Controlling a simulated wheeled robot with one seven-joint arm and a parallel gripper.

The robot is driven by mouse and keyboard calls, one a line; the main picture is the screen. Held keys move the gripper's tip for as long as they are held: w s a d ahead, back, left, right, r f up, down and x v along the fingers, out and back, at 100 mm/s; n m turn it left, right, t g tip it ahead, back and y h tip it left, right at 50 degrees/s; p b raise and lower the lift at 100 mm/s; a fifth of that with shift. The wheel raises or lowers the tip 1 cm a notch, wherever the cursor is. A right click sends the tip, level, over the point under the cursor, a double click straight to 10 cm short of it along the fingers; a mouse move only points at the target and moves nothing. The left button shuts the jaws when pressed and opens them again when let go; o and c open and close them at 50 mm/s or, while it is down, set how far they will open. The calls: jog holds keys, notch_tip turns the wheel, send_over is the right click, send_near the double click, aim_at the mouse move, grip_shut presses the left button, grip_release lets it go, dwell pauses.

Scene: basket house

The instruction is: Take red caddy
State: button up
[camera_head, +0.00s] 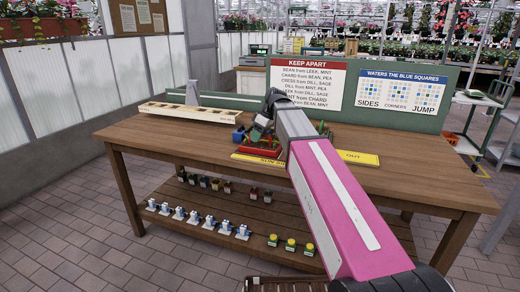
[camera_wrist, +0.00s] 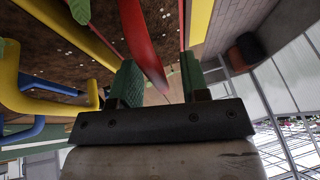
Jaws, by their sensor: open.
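The red caddy (camera_head: 262,151) stands on the wooden table, partly behind my arm, with green plants around it. My gripper (camera_head: 262,128) is over its left part in the head view, pointing down. In the wrist view, my gripper (camera_wrist: 158,82) has its two green-padded fingers apart. A curved red bar (camera_wrist: 140,42), which looks like the caddy's handle, runs between them. I cannot tell whether either finger touches it.
A yellow bar handle (camera_wrist: 20,98) and a blue one are close left of my fingers. A long cream tray (camera_head: 190,113) lies on the table's left. Yellow strips, one reading OUT (camera_head: 358,158), lie near the caddy. Signs (camera_head: 308,83) stand behind. The table's front right is clear.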

grip_shut()
jog(key=shift+r, duration=0.15)
